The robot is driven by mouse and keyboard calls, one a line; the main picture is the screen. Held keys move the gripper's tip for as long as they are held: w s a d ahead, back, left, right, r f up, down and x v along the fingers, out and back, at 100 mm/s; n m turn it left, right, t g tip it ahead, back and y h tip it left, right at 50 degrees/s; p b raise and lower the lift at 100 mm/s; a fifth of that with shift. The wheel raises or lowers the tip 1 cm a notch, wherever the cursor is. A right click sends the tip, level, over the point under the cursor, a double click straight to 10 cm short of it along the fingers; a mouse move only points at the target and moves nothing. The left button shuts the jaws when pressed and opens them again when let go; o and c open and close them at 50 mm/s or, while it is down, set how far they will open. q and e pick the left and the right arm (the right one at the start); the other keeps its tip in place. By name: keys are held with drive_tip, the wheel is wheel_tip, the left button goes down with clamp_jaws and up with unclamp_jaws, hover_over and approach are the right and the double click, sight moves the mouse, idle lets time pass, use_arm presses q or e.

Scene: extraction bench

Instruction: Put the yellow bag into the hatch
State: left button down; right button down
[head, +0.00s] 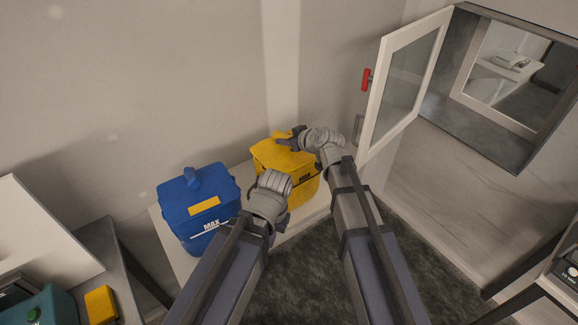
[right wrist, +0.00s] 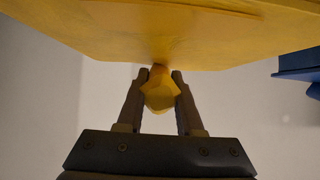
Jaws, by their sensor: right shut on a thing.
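The yellow bag (head: 268,153) stands on a light bench beside a blue bag, partly hidden behind my arms. My right gripper (head: 292,139) is at the top of the yellow bag. In the right wrist view my right gripper (right wrist: 158,78) is shut on the yellow bag's knob-like top grip (right wrist: 159,95), with the bag's body (right wrist: 170,35) filling the top of the picture. My left arm reaches in front of the yellow bag; its gripper's fingers are hidden behind the wrist. The hatch (head: 455,115) is a grey-framed wall opening at the upper right, its glazed door (head: 402,85) swung open.
The blue bag (head: 187,205) stands left of the yellow one on the bench (head: 176,252). The open hatch door with its red handle (head: 366,79) juts out between the bags and the opening. A table with a small yellow object (head: 101,305) is at the lower left.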

sight(286, 135)
drive_tip(key=shift+r, duration=0.2)
idle(0.5)
drive_tip(key=shift+r+p, duration=1.35)
drive_tip(key=shift+p, duration=0.2)
